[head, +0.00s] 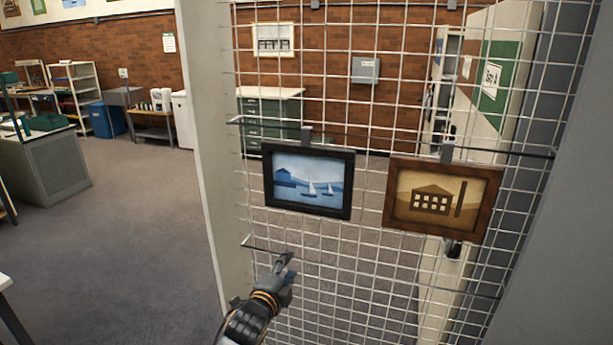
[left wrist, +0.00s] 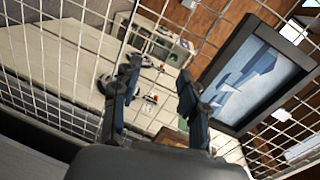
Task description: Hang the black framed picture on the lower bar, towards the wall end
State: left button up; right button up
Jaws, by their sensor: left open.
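The black framed picture (head: 310,206), a blue scene with sailboats, hangs by a hook (head: 307,134) on the upper bar (head: 375,141) of a wire mesh panel. It is also large and tilted in the left wrist view (left wrist: 259,76). The lower bar (head: 258,247) starts at the left below this picture; no picture hangs on it. My left gripper (head: 287,260) is below the black picture, in front of the mesh, near the lower bar's left part. Its fingers are apart and empty in the left wrist view (left wrist: 155,85). My right gripper is not in view.
A brown framed picture (head: 442,199) with a building hangs on the upper bar, right of the black one. The mesh (head: 375,270) stands between a pale post (head: 205,150) at left and a grey surface (head: 565,230) at right. Open floor (head: 130,230) lies at left.

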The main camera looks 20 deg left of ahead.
pick_arm(q)
jog(key=m+t, duration=0.2)
send_near(305, 209)
jog(key=w+b, duration=0.1)
jog(key=w, duration=0.1)
jog(key=w+b, duration=0.4)
jog(key=shift+w+d+f, duration=0.15)
jog(key=shift+w+f, duration=0.1)
jog(key=shift+w, duration=0.05)
jog(key=shift+w+r+b, duration=0.15)
jog(key=shift+w+b, duration=0.45)
jog(key=shift+w, duration=0.4)
grip_shut()
jog(key=shift+r, duration=0.25)
jog(key=shift+r+p, duration=1.55)
jog(key=shift+p, duration=0.15)
